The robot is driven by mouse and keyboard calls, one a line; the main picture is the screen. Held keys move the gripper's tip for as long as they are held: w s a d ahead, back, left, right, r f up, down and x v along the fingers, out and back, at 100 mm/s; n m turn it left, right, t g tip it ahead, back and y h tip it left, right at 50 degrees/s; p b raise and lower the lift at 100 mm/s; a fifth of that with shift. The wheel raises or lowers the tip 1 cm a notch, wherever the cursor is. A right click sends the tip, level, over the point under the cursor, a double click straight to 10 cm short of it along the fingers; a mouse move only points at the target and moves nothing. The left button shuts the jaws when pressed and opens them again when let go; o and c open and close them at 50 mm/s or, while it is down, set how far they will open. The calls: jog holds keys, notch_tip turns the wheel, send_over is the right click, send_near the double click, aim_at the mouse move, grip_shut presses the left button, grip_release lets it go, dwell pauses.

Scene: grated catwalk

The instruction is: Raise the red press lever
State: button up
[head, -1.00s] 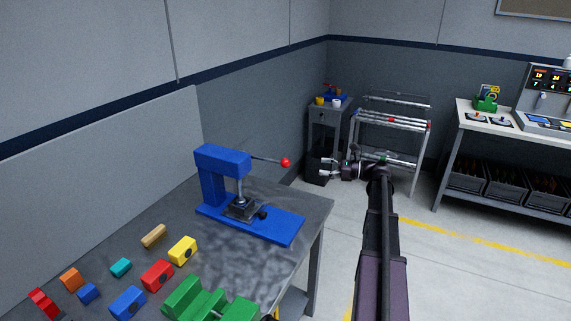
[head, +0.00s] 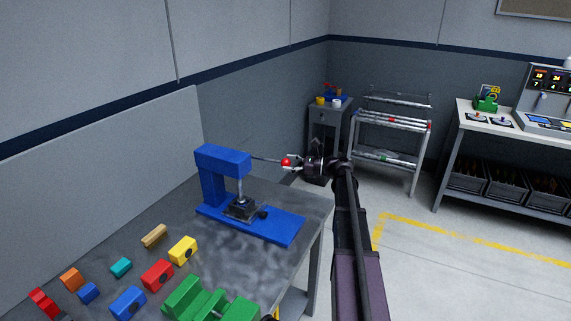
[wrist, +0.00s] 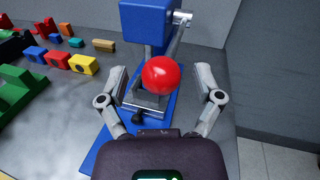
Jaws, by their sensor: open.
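The blue press (head: 222,160) stands on the grey table, with a thin metal lever (head: 266,159) reaching out to the right from its head. The lever ends in a red ball knob (head: 286,162). My gripper (head: 291,162) is at the knob, reaching in from the right. In the wrist view the red knob (wrist: 168,78) lies between the two spread fingers of my gripper (wrist: 163,84), with a gap on each side. The fingers are open and the knob looks unheld. The press head (wrist: 149,22) is beyond the knob.
Several coloured blocks, among them a yellow one (head: 183,250), and a green fixture (head: 210,303) lie on the table's near left part. A grey cabinet (head: 323,130) and a metal rack (head: 390,140) stand behind my gripper. The floor right of the table is clear.

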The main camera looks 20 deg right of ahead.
jog(key=shift+w+a, duration=0.25)
jog(key=shift+a, duration=0.05)
grip_shut()
jog(key=shift+a, duration=0.15)
jog(key=shift+r, duration=0.15)
